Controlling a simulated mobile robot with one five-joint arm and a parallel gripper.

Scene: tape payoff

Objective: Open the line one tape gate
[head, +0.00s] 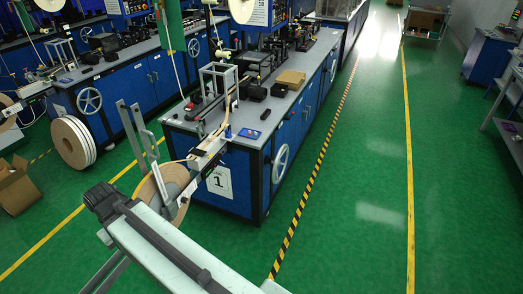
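The line one bench (236,120) carries a white sign with a black 1 (217,181). A brown tape reel (152,187) with a grey hub hangs off its near left corner, partly hidden behind my pale arm (165,246). A bracket (209,153) with white and black parts joins the reel to the bench. Tape runs from there up toward a metal frame (218,82) on the bench. Two grey upright slats (138,135) stand by the reel. I cannot make out the gate or whether it is open. I do not see my gripper's fingers.
A second blue bench (130,78) stands to the left, with white-edged reels (73,142) leaning near it. A cardboard box (17,187) sits on the floor at far left. Green floor (345,215) is clear to the right, between a striped line and a yellow line (409,180).

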